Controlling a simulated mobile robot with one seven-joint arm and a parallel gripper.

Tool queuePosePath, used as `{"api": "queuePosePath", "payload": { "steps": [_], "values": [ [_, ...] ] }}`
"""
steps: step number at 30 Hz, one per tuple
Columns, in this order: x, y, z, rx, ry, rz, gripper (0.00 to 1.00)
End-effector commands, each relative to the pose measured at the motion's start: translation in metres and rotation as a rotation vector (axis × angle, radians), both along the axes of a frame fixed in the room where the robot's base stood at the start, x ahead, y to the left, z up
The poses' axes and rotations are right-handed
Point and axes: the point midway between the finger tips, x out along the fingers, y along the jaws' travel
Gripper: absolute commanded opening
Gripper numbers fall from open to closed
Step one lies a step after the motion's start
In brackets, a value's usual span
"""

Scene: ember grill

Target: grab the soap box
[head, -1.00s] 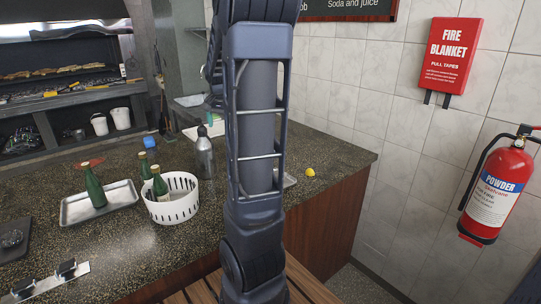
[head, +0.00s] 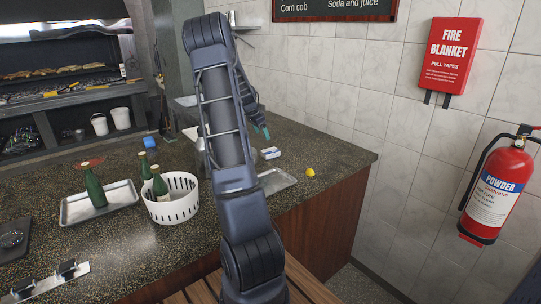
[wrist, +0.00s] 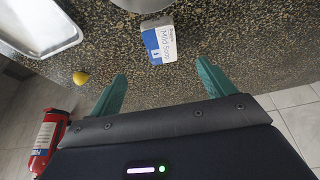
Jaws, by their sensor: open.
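The soap box (wrist: 159,45) is a small white and blue box labelled "Mild Soap", lying on the dark speckled counter. In the head view the soap box (head: 270,153) is just right of my arm, behind a metal tray. My gripper (wrist: 162,86) has its two teal fingers spread apart and empty. In the wrist view the box lies ahead of the fingertips, roughly between their lines and not touching them. In the head view the gripper (head: 263,132) is near the box, and only a teal fingertip shows clearly.
A metal tray (head: 277,182) and a lemon (head: 310,172) lie near the counter's right edge. A round metal object (wrist: 142,4) is close to the box. A white basket (head: 172,210) with a green bottle stands left of my arm. The tiled wall is at right.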

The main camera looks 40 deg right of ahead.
Motion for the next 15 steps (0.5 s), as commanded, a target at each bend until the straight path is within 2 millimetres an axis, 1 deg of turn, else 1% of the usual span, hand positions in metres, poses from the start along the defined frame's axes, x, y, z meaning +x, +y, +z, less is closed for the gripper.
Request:
{"api": "queuePosePath", "payload": {
  "steps": [1, 3, 8, 15],
  "values": [
    [0.001, -0.006, -0.004, -0.007, 0.003, -0.013, 0.82],
    [0.001, -0.010, -0.007, -0.013, 0.004, -0.026, 0.82],
    [0.001, -0.016, -0.015, -0.016, 0.005, -0.034, 0.82],
    [-0.001, -0.028, -0.045, -0.015, 0.005, -0.034, 0.82]
  ]
}}
